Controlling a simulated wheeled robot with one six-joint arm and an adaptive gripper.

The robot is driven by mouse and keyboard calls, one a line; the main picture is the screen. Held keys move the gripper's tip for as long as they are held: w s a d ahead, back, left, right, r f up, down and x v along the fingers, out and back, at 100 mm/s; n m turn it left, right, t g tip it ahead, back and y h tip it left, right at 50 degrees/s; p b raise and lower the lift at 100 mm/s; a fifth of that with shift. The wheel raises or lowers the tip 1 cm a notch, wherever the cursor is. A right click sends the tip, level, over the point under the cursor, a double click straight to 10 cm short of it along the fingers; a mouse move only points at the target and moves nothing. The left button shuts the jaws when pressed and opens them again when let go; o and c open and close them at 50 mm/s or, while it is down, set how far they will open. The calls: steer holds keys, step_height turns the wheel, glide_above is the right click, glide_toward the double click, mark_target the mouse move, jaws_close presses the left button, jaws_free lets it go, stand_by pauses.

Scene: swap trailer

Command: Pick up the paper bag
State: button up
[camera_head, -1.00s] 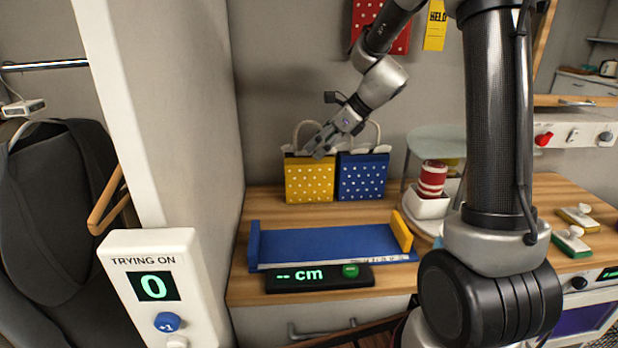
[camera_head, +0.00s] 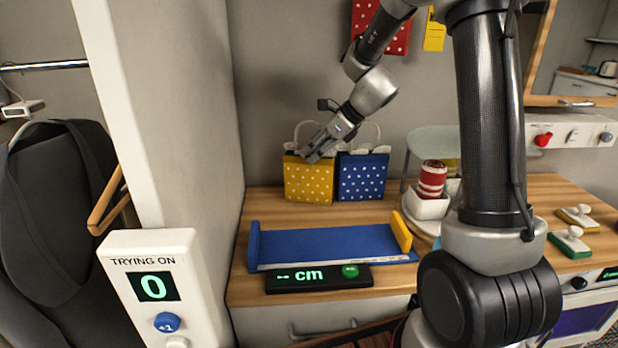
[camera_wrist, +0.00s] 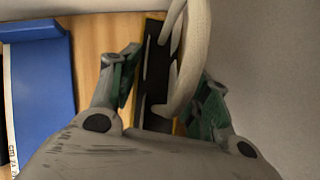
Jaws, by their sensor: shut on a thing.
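A yellow paper bag (camera_head: 309,183) with white dots and cream rope handles stands upright on the wooden counter by the wall. A blue dotted paper bag (camera_head: 362,177) stands close to its right. My gripper (camera_head: 311,157) reaches down from the upper right to the top of the yellow bag and is shut on it. In the wrist view, the gripper's green pads (camera_wrist: 165,90) sit on either side of the bag's dark opening (camera_wrist: 156,75). A cream handle (camera_wrist: 188,60) rises between the fingers. The exact contact at the pads is partly hidden.
A blue measuring board (camera_head: 330,243) with a "-- cm" display (camera_head: 305,279) lies in front of the bags. A white dish with a red-and-white striped roll (camera_head: 432,180) stands to the right. A wall panel borders the counter's left.

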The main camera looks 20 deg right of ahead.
mark_target(316, 123)
steer(key=shift+s, duration=0.1)
steer(key=shift+s+r, duration=0.1)
steer(key=shift+r, duration=0.05)
jaws_close()
step_height(316, 123, up, 7)
steer(key=shift+f, duration=0.1)
steer(key=s+a, duration=0.2)
steer(key=s, duration=0.7)
steer(key=s+a, duration=0.2)
steer(key=s, duration=0.8)
steer(key=shift+s+f, duration=0.15)
steer(key=shift+d, duration=0.1)
